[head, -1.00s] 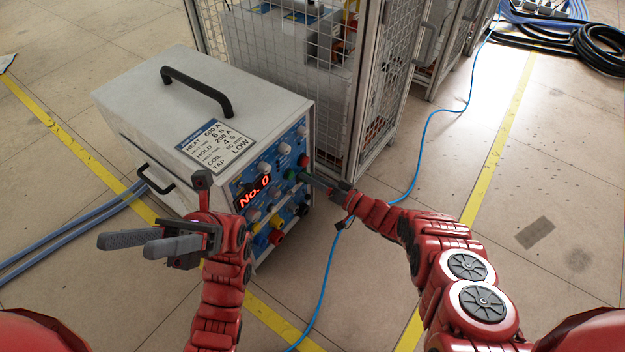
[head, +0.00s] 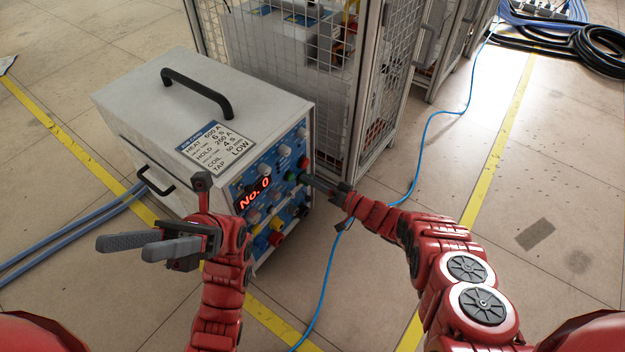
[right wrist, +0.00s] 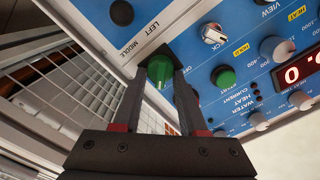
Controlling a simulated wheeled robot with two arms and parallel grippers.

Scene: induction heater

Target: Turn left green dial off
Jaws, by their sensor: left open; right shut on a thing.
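A green dial (right wrist: 160,71) on the blue front panel sits between the fingertips of my right gripper (right wrist: 161,75) in the right wrist view. The fingers are shut on it from both sides. Labels reading LEFT and MIDDLE stand beside it. In the head view my right gripper (head: 305,180) reaches the right part of the heater's front panel, and its fingers largely hide the dial. My left gripper (head: 122,246) is open and empty, in front of the heater's lower left and apart from it.
The white induction heater (head: 150,92) stands on the floor with a lit red display (head: 255,194). Another green knob (right wrist: 223,77) is close to my right fingers. A mesh cage (head: 385,100) stands behind. A blue cable (head: 425,135) crosses the floor on the right.

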